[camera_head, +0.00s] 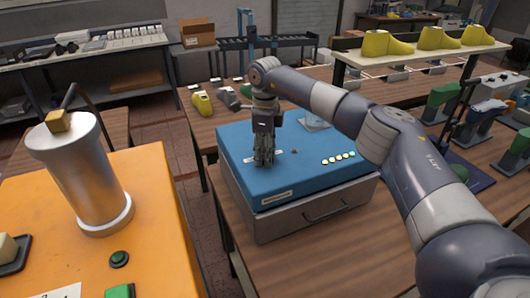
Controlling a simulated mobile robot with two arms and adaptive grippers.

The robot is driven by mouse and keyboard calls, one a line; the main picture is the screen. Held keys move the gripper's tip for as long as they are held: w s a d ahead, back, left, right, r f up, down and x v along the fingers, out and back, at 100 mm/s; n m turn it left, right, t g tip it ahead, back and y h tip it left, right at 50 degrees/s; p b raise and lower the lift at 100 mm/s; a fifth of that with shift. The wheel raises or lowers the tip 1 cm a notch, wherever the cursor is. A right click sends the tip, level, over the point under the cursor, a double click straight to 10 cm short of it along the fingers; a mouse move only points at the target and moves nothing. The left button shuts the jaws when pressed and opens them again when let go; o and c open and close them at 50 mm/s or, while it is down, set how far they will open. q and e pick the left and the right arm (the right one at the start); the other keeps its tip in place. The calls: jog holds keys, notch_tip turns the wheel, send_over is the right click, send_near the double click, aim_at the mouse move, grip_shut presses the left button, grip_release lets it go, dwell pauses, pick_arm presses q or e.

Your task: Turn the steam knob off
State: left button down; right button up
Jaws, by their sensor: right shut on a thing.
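My right gripper (263,162) points straight down onto the top of a blue-topped box (240,182), left of its middle. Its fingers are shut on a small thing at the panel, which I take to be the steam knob. The fingers hide the knob, so its shape and the way it is turned cannot be seen. A pale marking strip (249,160) shows on the panel beside the fingertips. My left gripper is not in view.
An orange machine (155,200) with a silver cylinder (85,170) stands at the left. Yellow shoe lasts (387,46) stand on a shelf at the back right.

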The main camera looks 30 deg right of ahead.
jog(key=shift+r, duration=0.1)
jog(key=o, duration=1.1)
jog(key=shift+c, duration=0.2)
notch_tip(320, 180, up, 12)
